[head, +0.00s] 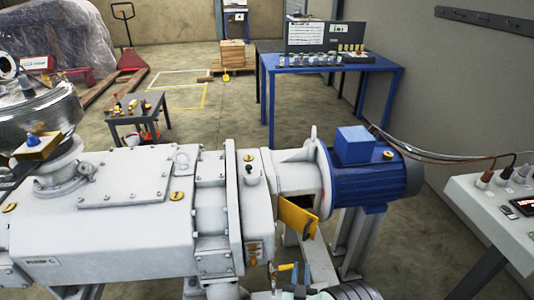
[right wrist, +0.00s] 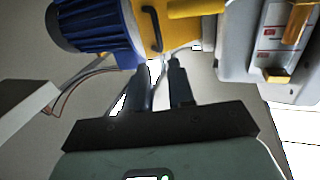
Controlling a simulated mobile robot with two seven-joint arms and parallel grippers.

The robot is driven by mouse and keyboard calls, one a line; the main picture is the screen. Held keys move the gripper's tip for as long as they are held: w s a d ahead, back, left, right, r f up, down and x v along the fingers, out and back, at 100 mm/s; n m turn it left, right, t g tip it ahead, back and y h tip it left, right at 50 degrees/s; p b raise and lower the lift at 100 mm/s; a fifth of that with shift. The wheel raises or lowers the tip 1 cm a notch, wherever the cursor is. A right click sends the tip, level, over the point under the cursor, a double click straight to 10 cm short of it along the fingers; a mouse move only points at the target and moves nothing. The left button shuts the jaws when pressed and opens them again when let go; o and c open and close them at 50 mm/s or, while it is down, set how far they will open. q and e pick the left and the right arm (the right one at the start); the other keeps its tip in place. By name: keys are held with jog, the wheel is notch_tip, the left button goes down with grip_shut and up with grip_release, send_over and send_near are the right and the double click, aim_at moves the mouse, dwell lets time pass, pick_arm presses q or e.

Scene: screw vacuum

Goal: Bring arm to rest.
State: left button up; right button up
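My right arm comes in at the bottom of the head view. Its gripper (head: 301,270) is low in front of the white vacuum machine (head: 110,220), below the yellow guard plate (head: 297,216). In the right wrist view the two dark fingers of the right gripper (right wrist: 160,62) stand apart with a gap between them. I see nothing clearly held there. The blue motor (right wrist: 92,25) and a yellow part (right wrist: 190,10) lie just beyond the fingertips. I cannot make out my left gripper in either view.
A white control panel (head: 500,215) stands at the right. A blue table (head: 330,62) with small parts is behind the motor. A small grey table (head: 135,115) holds tools further back. Open floor lies between the tables.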

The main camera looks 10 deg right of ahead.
jog(key=s+d+f+g+y+p, duration=0.1)
jog(key=s+f+g+y+p, duration=0.4)
jog(key=s+f+g+p, duration=0.8)
pick_arm(q)
notch_tip(320, 180, up, 15)
jog(key=s+d+g+p, duration=0.1)
jog(key=s+p, duration=0.1)
jog(key=shift+s+g, duration=0.2)
jog(key=shift+g, duration=0.1)
pick_arm(e)
jog(key=s+a+r+g+y, duration=0.1)
jog(key=s+a+g+y, duration=0.1)
jog(key=s, duration=0.8)
jog(key=s+a+r+g+y, duration=0.1)
jog(key=s+a+g+y, duration=0.1)
jog(key=s, duration=0.8)
jog(key=shift+a+r+m+g, duration=0.3)
jog(key=shift+a+g, duration=0.15)
jog(key=shift+g, duration=0.15)
pick_arm(q)
jog(key=shift+d, duration=0.1)
pick_arm(e)
jog(key=shift+w, duration=0.1)
